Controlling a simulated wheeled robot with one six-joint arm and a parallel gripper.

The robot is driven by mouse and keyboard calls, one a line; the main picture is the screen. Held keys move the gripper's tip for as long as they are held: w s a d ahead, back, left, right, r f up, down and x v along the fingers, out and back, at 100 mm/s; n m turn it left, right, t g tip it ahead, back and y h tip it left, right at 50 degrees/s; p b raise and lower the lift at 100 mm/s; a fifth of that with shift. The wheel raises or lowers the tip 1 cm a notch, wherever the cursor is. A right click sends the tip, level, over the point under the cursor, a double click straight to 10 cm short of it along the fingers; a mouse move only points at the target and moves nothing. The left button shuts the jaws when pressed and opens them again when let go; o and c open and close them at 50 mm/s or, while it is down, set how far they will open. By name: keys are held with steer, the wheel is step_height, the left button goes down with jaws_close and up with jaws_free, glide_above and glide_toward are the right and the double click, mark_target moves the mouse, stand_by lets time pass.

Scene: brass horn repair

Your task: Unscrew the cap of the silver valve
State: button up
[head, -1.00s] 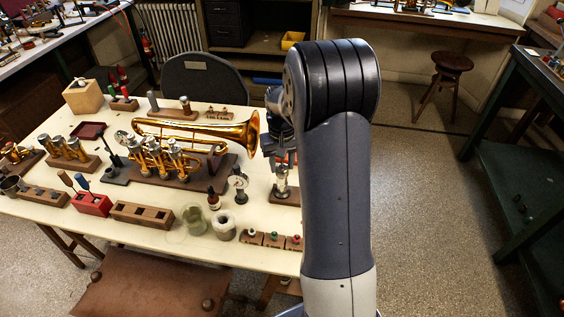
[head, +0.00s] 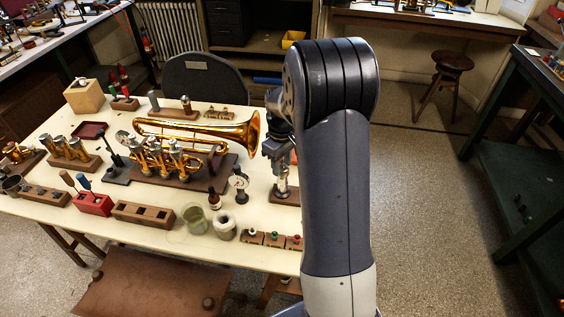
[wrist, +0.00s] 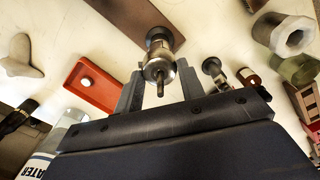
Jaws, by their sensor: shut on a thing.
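The silver valve (head: 282,187) stands upright on a brown wooden base (head: 285,199) at the right end of the bench. In the wrist view, the valve's capped top (wrist: 158,70) faces the camera, with a thin stem sticking out. My gripper (head: 279,150) is over the valve's top from above. In the wrist view, my gripper (wrist: 158,80) has one finger on each side of the cap and is shut on it. The exact finger contact is partly hidden in the head view by my arm.
A brass trumpet (head: 195,130) lies just left of the valve. A dial gauge (head: 240,182) and a small brown bottle (head: 214,200) stand nearby. In the wrist view, a red tray (wrist: 88,95) holding a small white piece lies beside the valve base.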

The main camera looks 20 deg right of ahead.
steer(key=shift+r, duration=0.15)
steer(key=shift+r+p, duration=2.45)
steer(key=shift+r, duration=0.65)
